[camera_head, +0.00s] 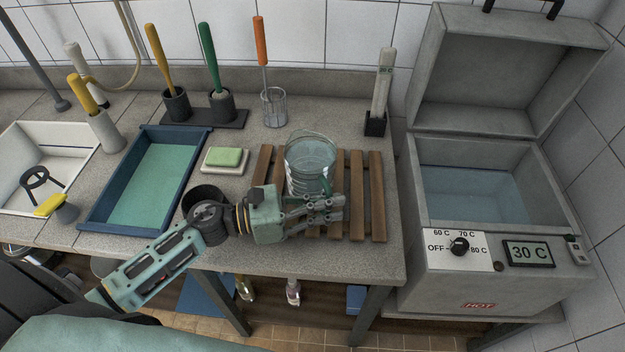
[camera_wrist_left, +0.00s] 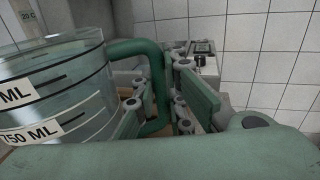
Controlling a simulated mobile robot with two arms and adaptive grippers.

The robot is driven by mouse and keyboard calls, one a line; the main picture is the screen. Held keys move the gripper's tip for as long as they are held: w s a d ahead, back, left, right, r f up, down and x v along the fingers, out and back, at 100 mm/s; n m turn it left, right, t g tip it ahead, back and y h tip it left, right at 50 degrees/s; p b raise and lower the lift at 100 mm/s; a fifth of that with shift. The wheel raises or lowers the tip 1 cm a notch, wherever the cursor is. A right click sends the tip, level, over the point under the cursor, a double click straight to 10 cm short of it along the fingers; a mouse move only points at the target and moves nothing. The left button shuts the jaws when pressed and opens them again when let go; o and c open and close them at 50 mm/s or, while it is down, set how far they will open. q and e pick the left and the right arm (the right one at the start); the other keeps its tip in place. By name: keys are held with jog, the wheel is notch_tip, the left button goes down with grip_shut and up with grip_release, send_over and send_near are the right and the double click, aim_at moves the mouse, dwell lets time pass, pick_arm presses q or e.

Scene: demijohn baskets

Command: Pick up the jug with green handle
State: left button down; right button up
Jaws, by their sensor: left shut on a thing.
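The jug (camera_head: 310,160) is clear, with a green handle, and stands upright on the wooden slatted rack. In the left wrist view the jug (camera_wrist_left: 58,95) fills the left side, with black marks and ML labels on its wall. Its green handle (camera_wrist_left: 150,50) runs between the fingers. My left gripper (camera_head: 325,207) reaches in from the left in front of the jug, and its fingers (camera_wrist_left: 158,105) are shut on the handle. The gripper hides the lower part of the jug and most of the handle in the head view. My right gripper is not in view.
The slatted rack (camera_head: 375,200) lies near the counter's right end. A grey water bath (camera_head: 500,270) with its lid up stands to the right. A soap dish (camera_head: 225,168), a blue tray (camera_head: 100,215) and a dark cup are to the left. Brushes stand in holders at the back.

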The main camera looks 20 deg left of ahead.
aim_at(330, 188)
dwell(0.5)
pick_arm(q)
jog(key=shift+w+r, duration=0.1)
jog(key=shift+r, duration=0.1)
jog(key=shift+r, duration=0.2)
jog(key=shift+r+b, duration=0.45)
jog(key=shift+r, duration=1.4)
jog(key=s+d+r+p, duration=0.2)
jog(key=s+d+r, duration=0.4)
jog(key=s+d, duration=0.2)
jog(key=shift+r+p, duration=0.3)
jog(key=shift+r, duration=0.1)
jog(key=shift+d, duration=0.2)
